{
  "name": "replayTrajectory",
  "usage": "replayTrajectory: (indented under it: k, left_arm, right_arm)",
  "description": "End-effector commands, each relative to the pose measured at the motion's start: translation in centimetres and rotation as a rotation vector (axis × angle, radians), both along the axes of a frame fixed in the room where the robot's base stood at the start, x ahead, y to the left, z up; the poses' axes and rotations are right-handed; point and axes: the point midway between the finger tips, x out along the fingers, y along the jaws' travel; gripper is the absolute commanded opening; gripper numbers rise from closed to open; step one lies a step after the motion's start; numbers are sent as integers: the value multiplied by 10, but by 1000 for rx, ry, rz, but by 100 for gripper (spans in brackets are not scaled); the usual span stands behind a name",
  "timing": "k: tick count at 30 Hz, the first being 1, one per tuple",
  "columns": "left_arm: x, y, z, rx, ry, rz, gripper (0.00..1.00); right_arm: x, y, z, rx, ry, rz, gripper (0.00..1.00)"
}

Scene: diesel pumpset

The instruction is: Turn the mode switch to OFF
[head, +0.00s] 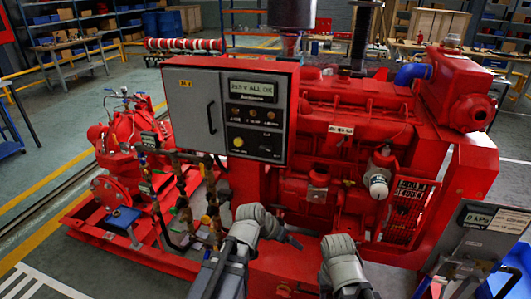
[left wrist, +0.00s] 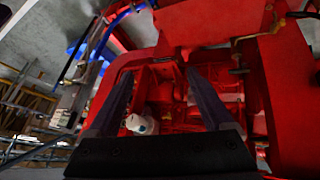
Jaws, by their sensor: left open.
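The control panel (head: 255,115) is a grey plate on the red cabinet, with a lit display (head: 252,90) at its top. A yellow round control (head: 238,142) and a small dark control (head: 266,148) sit low on it; I cannot tell which is the mode switch or read its position. My left gripper (head: 295,242) is below and right of the panel, apart from it. In the left wrist view its two fingers (left wrist: 160,75) are spread, with nothing between them touched; the panel face is not recognisable there. My right gripper is not visible; only my right arm shows.
The red engine (head: 345,140) fills the space right of the panel, with a white-bodied filter (head: 379,185) on its side. Pipes and valves (head: 190,195) stand left of my left arm. A grey gauge box (head: 485,225) is at the right. Open floor lies at the left.

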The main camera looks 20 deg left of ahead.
Motion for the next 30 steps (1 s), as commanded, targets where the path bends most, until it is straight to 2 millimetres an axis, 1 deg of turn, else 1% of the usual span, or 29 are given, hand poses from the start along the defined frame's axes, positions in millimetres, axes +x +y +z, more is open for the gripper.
replayTrajectory:
  k: [1, 2, 5, 8, 9, 11, 12, 14, 15, 18, 21, 24, 30]
  left_arm:
    - [12, 0, 7, -32, -63, -6, 85]
    - [20, -1, 13, -51, -107, -11, 85]
    - [49, 0, 40, -111, -283, -21, 85]
    - [83, 10, 79, -156, -511, 8, 85]
    - [96, 18, 97, -163, -607, 35, 85]
    - [112, 35, 121, -160, -734, 89, 85]
    - [120, 47, 135, -152, -805, 132, 85]
    - [129, 67, 151, -127, -890, 199, 85]
    - [134, 81, 159, -111, -933, 243, 85]
    - [140, 109, 172, -67, -1000, 340, 85]
    - [142, 127, 178, -33, -1029, 401, 85]
    - [143, 136, 179, -18, -1040, 430, 85]
    - [145, 137, 180, -14, -1041, 434, 85]
  right_arm:
    - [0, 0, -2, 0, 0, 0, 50]
    - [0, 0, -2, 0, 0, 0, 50]
    - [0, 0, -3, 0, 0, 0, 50]
    - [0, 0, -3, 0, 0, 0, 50]
    - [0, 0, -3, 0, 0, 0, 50]
    - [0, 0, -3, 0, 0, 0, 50]
    - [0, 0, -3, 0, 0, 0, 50]
    - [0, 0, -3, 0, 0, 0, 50]
    - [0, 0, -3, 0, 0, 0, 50]
    - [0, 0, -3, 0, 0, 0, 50]
    - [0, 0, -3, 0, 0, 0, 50]
    - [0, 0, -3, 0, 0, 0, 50]
    - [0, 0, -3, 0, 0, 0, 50]
